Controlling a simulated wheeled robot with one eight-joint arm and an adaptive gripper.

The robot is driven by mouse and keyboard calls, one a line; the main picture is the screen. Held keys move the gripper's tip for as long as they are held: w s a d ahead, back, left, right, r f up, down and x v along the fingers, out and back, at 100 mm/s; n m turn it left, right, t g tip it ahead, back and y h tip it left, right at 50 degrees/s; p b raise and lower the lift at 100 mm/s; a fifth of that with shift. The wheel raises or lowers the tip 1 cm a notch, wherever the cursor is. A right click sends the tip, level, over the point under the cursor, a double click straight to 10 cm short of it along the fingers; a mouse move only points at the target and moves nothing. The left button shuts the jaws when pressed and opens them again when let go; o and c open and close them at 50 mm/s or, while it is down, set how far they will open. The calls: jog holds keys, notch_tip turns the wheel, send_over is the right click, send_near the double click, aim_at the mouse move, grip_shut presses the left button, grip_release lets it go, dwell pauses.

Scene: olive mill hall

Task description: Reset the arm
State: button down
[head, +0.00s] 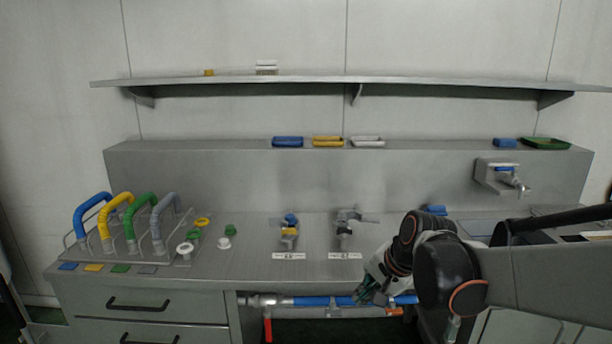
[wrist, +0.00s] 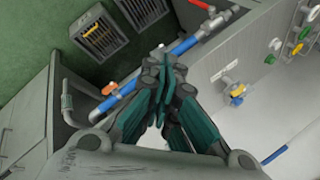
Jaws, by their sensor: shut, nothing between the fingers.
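My gripper (head: 372,294) is at the front edge of the steel counter, right of centre in the head view. My arm reaches in from the right side. In the wrist view my gripper (wrist: 163,75) has its dark teal fingers together, with nothing held between them. The fingertips appear over or near the blue pipe (head: 312,301) under the counter edge. The same blue pipe shows beyond the fingers in the wrist view (wrist: 186,46); I cannot tell whether they touch it.
The steel counter (head: 255,262) carries valve fittings (head: 289,230) and a rack of coloured hoses (head: 150,215) at left. A tap (head: 503,177) is on the backsplash at right. A red handle (head: 268,329) hangs below the pipe. A shelf (head: 220,80) runs above.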

jog(key=s+d+r+n+t+h, duration=0.1)
jog(key=s+d+n, duration=0.2)
jog(key=s, duration=0.7)
jog(key=s+d+r+n+t+h, duration=0.1)
jog(key=s+n, duration=0.4)
jog(key=s, duration=0.6)
jog(key=d+r+h, duration=0.1)
jog(key=d, duration=0.1)
jog(key=shift+d+r+n, duration=0.25)
jog(key=shift+d+n, duration=0.05)
jog(key=shift+d, duration=0.05)
